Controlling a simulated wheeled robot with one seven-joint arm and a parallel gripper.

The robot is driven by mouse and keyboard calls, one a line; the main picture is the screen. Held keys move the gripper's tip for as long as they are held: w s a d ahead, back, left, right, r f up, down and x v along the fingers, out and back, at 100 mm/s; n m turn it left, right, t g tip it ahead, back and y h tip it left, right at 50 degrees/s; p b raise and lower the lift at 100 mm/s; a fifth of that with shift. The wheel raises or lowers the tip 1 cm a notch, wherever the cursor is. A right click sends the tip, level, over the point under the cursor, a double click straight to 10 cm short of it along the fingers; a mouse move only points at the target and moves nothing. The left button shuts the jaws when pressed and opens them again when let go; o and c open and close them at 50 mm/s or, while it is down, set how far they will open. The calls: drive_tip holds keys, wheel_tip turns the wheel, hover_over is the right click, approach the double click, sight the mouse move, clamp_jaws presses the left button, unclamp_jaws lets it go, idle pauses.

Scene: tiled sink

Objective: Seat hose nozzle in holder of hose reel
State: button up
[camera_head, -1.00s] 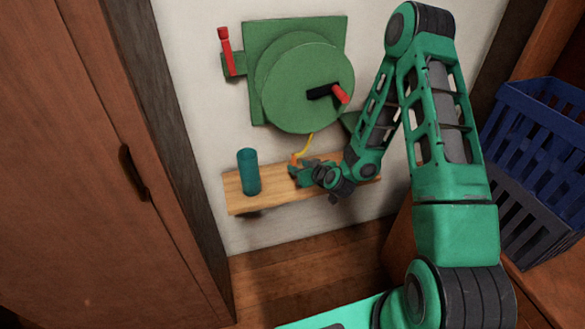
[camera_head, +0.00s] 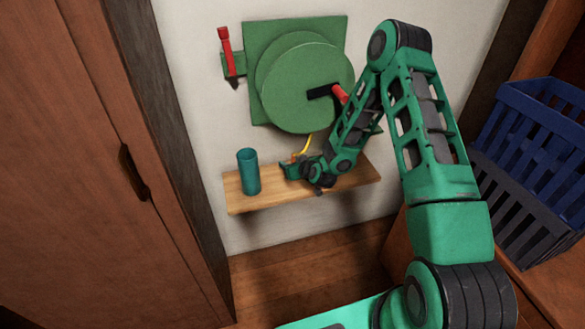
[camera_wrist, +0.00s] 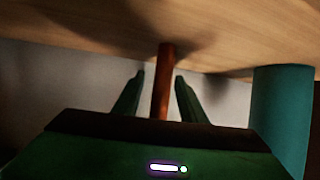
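The green hose reel (camera_head: 300,85) is mounted on the white wall. A green bracket (camera_head: 234,64) at its left side has a red upright piece in it; I cannot tell whether this bracket is the holder. A yellow hose (camera_head: 307,143) hangs from the reel to the orange-red nozzle (camera_head: 294,157) by the wooden shelf. My gripper (camera_head: 288,169) is low at the shelf, partly hiding the nozzle. In the wrist view the nozzle (camera_wrist: 162,82) stands between my fingers, with visible gaps on both sides, so the gripper looks open around it.
The wooden shelf (camera_head: 240,204) holds a teal cup (camera_head: 248,172) left of my gripper; the cup (camera_wrist: 283,110) is at the wrist view's right. The reel's red crank handle (camera_head: 339,93) sticks out close to my arm. Blue crates (camera_head: 530,110) stand at right, a brown cabinet (camera_head: 75,170) at left.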

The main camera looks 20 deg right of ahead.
clamp_jaws()
drive_tip(key=shift+r, duration=0.1)
